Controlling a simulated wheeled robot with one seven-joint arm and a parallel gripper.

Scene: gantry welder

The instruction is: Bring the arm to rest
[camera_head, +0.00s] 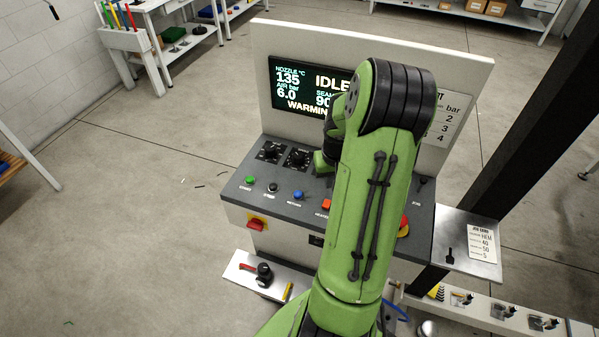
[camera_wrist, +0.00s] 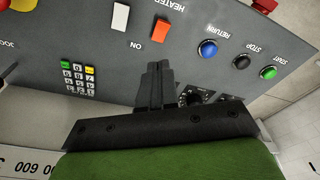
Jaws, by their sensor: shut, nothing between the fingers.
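My green arm (camera_head: 365,200) reaches up over the middle of the control console (camera_head: 238,192) and bends back down toward it. In the head view the arm hides my gripper's fingers. In the wrist view my gripper (camera_wrist: 158,66) is shut and empty, with the panel behind its fingertips. The orange HEATER switch (camera_wrist: 161,31) shows just past the fingertips; whether they touch the panel I cannot tell. The blue RETURN button (camera_wrist: 208,49) is to their right. The screen (camera_head: 290,88) reads IDLE, 135 and a partly hidden WARMING line.
The console's upright back panel (camera_head: 430,65) stands behind the arm. A dark post (camera_head: 540,125) rises at the right beside a side shelf (camera_head: 470,262). A low tray (camera_head: 245,267) with a black-and-red tool sits in front. Floor at the left is open.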

